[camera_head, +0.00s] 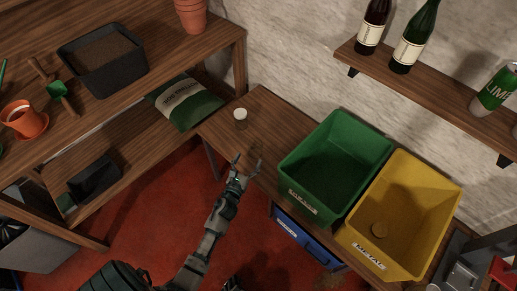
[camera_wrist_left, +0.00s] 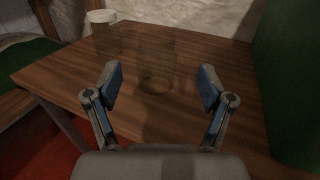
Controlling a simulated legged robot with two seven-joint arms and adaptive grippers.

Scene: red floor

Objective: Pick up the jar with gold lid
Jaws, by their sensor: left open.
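A clear glass jar (camera_wrist_left: 157,62) stands upright on the wooden table, with no lid visible on it. It shows faintly in the head view (camera_head: 256,152). A second glass jar (camera_head: 240,119) with a pale, whitish lid stands farther back; it is at the upper left in the wrist view (camera_wrist_left: 103,36). No clearly gold lid shows on either jar. My left gripper (camera_head: 247,165) is open and empty at the table's front edge. In the wrist view its fingers (camera_wrist_left: 160,78) point at the lidless jar, one to each side of it in the picture. My right gripper is not in view.
A shelf (camera_head: 440,85) with bottles hangs above. A soil bag (camera_head: 187,105) lies at left.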

